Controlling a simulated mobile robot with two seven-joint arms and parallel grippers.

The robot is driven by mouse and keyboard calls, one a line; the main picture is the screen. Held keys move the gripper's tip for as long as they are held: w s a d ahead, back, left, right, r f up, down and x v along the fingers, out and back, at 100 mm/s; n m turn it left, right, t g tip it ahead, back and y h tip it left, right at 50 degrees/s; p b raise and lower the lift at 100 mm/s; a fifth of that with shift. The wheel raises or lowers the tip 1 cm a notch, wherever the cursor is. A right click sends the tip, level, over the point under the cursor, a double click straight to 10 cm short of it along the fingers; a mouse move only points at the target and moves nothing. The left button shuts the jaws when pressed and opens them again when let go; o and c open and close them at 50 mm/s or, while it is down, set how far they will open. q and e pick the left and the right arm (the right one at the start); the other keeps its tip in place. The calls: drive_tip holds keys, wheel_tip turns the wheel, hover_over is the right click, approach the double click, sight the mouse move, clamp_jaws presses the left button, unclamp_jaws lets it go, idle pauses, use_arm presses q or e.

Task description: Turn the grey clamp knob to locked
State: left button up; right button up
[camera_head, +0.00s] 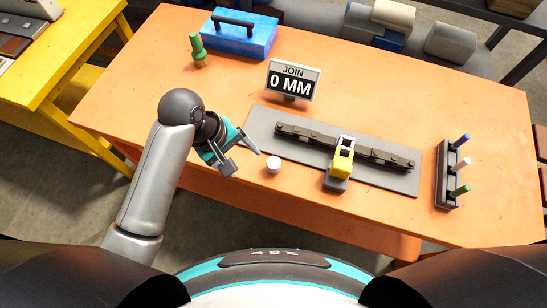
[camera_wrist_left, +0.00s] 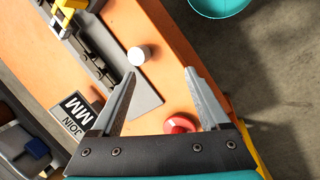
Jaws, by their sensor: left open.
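A small pale grey, nearly white, round knob (camera_head: 273,164) stands by the left front corner of the grey plate (camera_head: 262,127). It is the only knob-like piece of that colour I see, and no lock marking on it can be read. In the left wrist view the knob (camera_wrist_left: 139,55) is just beyond the fingertips, nearer the left finger. My left gripper (camera_head: 242,160) is open and empty, just left of the knob and apart from it. It also shows in the left wrist view (camera_wrist_left: 160,75). My right gripper is not in view.
A yellow slider (camera_head: 343,160) sits across a dark rail on the plate. A sign (camera_head: 292,80) reads "JOIN 0 MM". A red round piece (camera_wrist_left: 180,124) lies near the right finger. A marker rack (camera_head: 442,180), blue case (camera_head: 238,38) and green stamp-like piece (camera_head: 198,50) stand farther off.

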sight(274, 162)
use_arm(q)
drive_tip(key=w+d+r+n+g, duration=0.2)
drive_tip(key=w+r+n, duration=0.1)
drive_tip(key=w+n, duration=0.35)
drive_tip(key=shift+h, duration=0.3)
drive_tip(key=b+x, duration=0.1)
drive_tip(key=x, duration=0.4)
drive_tip(key=b+x, duration=0.1)
drive_tip(key=x, duration=0.4)
drive_tip(key=s+b+x, duration=0.1)
drive_tip(key=x, duration=0.4)
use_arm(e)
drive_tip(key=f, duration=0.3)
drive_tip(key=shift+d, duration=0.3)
use_arm(q)
drive_tip(key=shift+c, duration=0.4)
clamp_jaws()
